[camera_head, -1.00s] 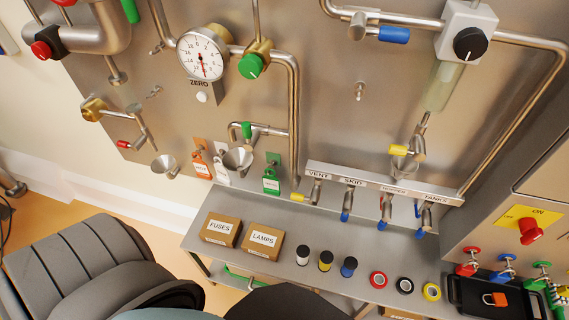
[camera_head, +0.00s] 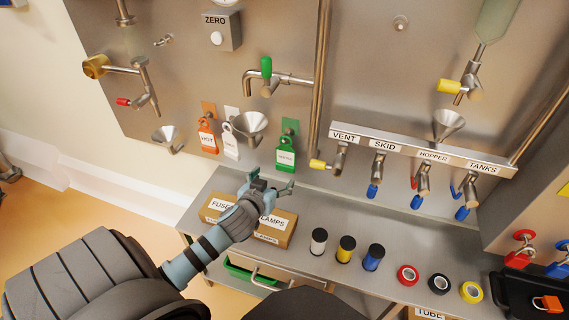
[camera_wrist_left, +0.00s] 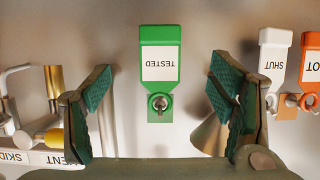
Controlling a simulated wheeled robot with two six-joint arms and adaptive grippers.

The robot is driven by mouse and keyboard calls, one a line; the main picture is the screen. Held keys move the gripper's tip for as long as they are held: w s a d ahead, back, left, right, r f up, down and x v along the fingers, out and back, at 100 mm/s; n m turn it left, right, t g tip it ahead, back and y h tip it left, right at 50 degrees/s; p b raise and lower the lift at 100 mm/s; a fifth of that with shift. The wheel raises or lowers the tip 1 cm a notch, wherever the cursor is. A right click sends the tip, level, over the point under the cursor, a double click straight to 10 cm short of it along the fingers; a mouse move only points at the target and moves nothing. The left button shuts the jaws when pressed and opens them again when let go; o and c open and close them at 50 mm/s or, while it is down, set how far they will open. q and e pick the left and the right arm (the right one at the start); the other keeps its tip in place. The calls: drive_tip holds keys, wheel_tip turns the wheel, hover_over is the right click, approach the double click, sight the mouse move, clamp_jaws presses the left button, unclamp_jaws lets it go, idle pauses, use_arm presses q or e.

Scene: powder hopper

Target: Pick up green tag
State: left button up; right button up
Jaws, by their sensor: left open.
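The green tag (camera_head: 287,150) hangs on a hook on the steel panel, to the right of a white tag and an orange tag. In the left wrist view the green tag (camera_wrist_left: 160,62) appears upside down, with a white label reading TESTED and a metal hook through its hole. My left gripper (camera_head: 271,188) is open and empty, below the tag and above the boxes in the head view. In the wrist view its two fingers (camera_wrist_left: 160,95) stand either side of the tag, apart from it. My right gripper is not in view.
The white tag (camera_head: 230,142) and orange tag (camera_head: 207,136) hang to the left. A metal funnel (camera_head: 250,127) sits between the white and green tags. The boxes (camera_head: 280,228) and several small bottles stand on the shelf below. A row of valves (camera_head: 422,177) is to the right.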

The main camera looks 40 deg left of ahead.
sight(285, 165)
use_arm(q)
drive_tip(key=b+x, duration=0.1)
drive_tip(key=x, duration=0.3)
drive_tip(key=b+x, duration=0.1)
drive_tip(key=x, duration=0.2)
drive_tip(key=shift+d+f+b, duration=0.15)
drive_tip(key=shift+f+b, duration=0.15)
drive_tip(key=shift+f, duration=0.05)
drive_tip(key=x, duration=0.1)
drive_tip(key=b+x, duration=0.2)
drive_tip(key=shift+w+a+r, duration=0.2)
drive_tip(key=shift+w+a, duration=0.15)
drive_tip(key=shift+w, duration=0.05)
drive_tip(key=shift+b+x, duration=0.55)
drive_tip(key=shift+x, duration=0.45)
drive_tip(key=shift+r, duration=0.1)
drive_tip(key=c, duration=1.2)
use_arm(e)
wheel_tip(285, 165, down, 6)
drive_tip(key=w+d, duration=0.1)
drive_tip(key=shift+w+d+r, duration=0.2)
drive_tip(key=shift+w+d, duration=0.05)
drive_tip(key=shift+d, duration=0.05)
